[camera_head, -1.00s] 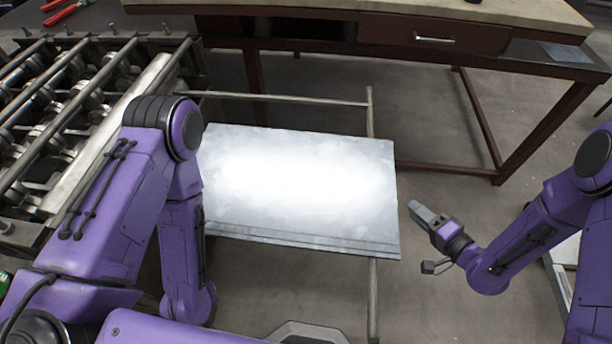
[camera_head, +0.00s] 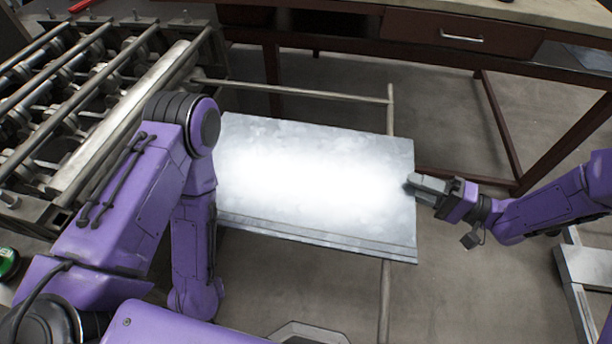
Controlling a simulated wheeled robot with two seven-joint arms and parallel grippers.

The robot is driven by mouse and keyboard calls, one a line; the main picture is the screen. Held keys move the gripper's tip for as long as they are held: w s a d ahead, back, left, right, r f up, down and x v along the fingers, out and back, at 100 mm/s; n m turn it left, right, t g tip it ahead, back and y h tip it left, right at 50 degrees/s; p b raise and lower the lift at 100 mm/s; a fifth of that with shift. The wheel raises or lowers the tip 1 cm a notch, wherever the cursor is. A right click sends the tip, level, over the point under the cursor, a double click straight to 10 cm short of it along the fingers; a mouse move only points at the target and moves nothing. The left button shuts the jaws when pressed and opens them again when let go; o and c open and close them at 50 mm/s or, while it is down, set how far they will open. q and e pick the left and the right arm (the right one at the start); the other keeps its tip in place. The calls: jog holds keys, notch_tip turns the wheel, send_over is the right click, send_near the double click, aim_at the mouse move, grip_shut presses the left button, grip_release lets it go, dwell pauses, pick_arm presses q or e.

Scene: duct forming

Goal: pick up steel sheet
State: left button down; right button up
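The steel sheet (camera_head: 310,175) is a shiny, pale grey rectangle with a strong glare across its middle. It lies roughly flat on a thin metal frame, with folded-looking ridges along its near edge. My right gripper (camera_head: 411,186) is at the sheet's right edge, and its fingertips overlap that edge in the picture. I cannot tell whether its fingers are closed on the sheet. My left arm crosses in front of the sheet's left side and hides part of it. My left gripper does not show.
The roll-forming machine (camera_head: 95,110) with its rods and rollers stands at the left. A dark red workbench (camera_head: 390,30) with a drawer stands behind the sheet. A thin frame rail (camera_head: 300,90) runs beyond the sheet. Grey floor is open between sheet and bench legs.

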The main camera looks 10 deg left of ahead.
jog(key=shift+w+a, duration=0.15)
jog(key=shift+a, duration=0.55)
jog(key=shift+d, duration=0.15)
grip_shut()
dwell(0.7)
